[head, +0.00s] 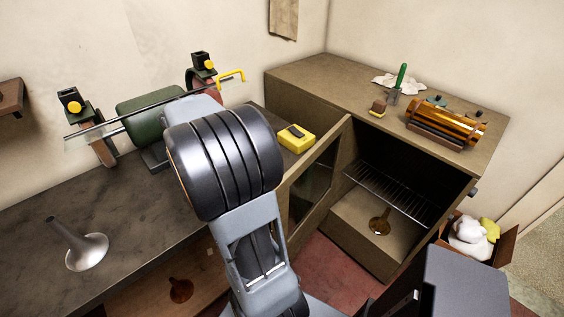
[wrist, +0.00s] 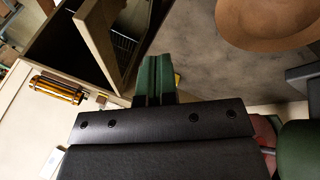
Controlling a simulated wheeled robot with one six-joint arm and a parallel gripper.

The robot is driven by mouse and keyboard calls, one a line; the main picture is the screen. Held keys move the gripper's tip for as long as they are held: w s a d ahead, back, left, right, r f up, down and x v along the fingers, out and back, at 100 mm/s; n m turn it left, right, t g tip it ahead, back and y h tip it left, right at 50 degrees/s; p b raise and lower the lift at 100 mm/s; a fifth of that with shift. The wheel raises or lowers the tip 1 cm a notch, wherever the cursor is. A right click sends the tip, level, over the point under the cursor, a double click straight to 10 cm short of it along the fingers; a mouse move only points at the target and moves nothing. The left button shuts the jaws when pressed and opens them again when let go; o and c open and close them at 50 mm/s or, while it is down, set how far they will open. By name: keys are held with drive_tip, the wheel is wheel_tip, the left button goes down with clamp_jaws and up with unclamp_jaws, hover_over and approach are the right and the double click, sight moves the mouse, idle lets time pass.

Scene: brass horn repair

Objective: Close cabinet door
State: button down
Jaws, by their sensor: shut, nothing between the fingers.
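In the wrist view the door (wrist: 97,22) is at the upper left, beside the cabinet's dark opening. My gripper (wrist: 155,62) shows there as green fingers, shut and empty, close to the door's frame; whether they touch it I cannot tell. In the head view my arm hides the gripper.
A workbench (head: 130,205) at the left bears a grey funnel-shaped piece (head: 85,248), a green-bodied machine (head: 148,105) and a yellow box (head: 296,139). On the cabinet top lies a copper roller piece (head: 443,122). A box of rags (head: 503,248) stands right of the cabinet. Reddish floor shows before it.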

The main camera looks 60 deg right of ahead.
drive_tip(key=s+d+m+g+p, duration=0.1)
drive_tip(key=s+d+m+g, duration=0.2)
drive_tip(key=d+m, duration=0.5)
drive_tip(key=s+d+f+n+p, duration=0.1)
drive_tip(key=s+d+f+p, duration=0.3)
drive_tip(key=s+f, duration=0.4)
drive_tip(key=shift+s+d+n, duration=0.35)
drive_tip(key=shift+s+n, duration=0.05)
drive_tip(key=shift+s, duration=0.2)
